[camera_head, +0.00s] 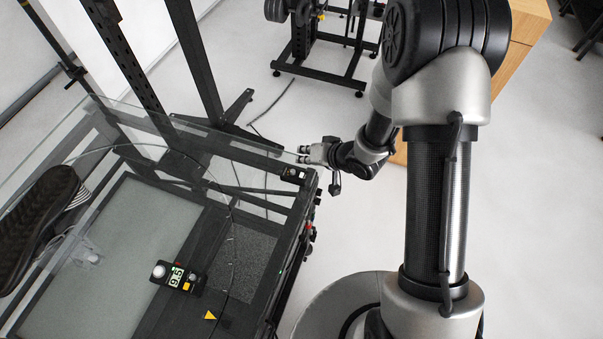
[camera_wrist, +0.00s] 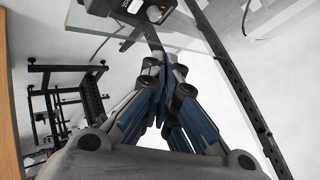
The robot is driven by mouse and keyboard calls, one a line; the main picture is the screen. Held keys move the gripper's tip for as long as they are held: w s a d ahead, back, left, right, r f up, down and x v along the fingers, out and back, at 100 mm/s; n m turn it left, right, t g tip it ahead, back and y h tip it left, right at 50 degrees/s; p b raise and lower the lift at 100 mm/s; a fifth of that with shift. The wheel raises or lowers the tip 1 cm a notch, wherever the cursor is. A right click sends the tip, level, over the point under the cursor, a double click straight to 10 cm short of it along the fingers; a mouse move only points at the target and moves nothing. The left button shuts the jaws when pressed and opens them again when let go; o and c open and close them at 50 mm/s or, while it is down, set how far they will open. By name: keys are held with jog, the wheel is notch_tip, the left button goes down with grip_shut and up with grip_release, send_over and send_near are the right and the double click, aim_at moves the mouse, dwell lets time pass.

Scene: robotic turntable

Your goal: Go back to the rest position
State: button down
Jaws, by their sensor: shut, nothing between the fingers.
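My gripper (camera_head: 303,155) is near the middle of the head view, at the right corner of the glass-topped turntable (camera_head: 120,112). Its fingers point left, close to a small black control box (camera_head: 293,174) at the glass edge. In the wrist view my gripper (camera_wrist: 163,85) is shut and empty, its blue-sided fingers meeting at the tips. The glass edge (camera_wrist: 125,33) and a black box with a pale knob (camera_wrist: 152,13) show just beyond the fingertips. I cannot tell whether the fingertips touch the glass or the box.
A dark shoe (camera_head: 40,215) is on the turntable at the left. Black uprights (camera_head: 195,65) rise behind the glass. A black stand (camera_head: 320,60) and a wooden cabinet (camera_head: 520,45) are at the back. Pale floor (camera_head: 540,200) is clear at right.

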dwell(0.4)
jog(key=s+d+r+t+h+b, duration=0.1)
jog(key=s+d+r+h+b, duration=0.15)
jog(key=d+r+h, duration=0.9)
jog(key=s+r+g+y, duration=0.1)
jog(key=s+r, duration=0.3)
jog(key=s, duration=0.4)
jog(key=s+d+r+g+y, duration=0.1)
jog(key=s+r+y, duration=0.1)
jog(key=s+r, duration=0.3)
jog(key=s+d+r+y+b, duration=0.1)
jog(key=s+r, duration=0.3)
jog(key=s, duration=0.6)
jog(key=shift+s+r+g+y, duration=0.2)
jog(key=shift+s+g+y, duration=0.2)
jog(key=shift+y, duration=0.05)
